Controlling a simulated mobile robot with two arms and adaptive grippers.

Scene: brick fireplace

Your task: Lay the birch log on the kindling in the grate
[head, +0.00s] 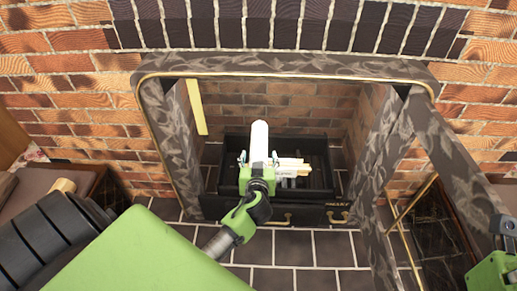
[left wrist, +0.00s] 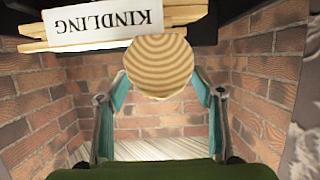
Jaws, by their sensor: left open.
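The birch log (head: 259,139) is pale, with a ringed round end (left wrist: 160,66) facing the left wrist camera. It lies over the black grate (head: 228,178), beside the kindling (head: 294,162). The kindling is a bundle of pale sticks with a white "KINDLING" label, also at the top of the left wrist view (left wrist: 182,15). My left gripper (head: 258,160) is open, with one finger on each side of the log's near end. I cannot tell whether the fingers touch it, or what bears the log underneath. Part of my right arm shows at the lower right; its fingers cannot be made out.
The grate stands inside a brick fireplace with a dark marble surround (head: 285,67) edged in brass. A dark tiled hearth (head: 305,248) lies in front. A brown box-like thing (head: 75,180) stands at the left.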

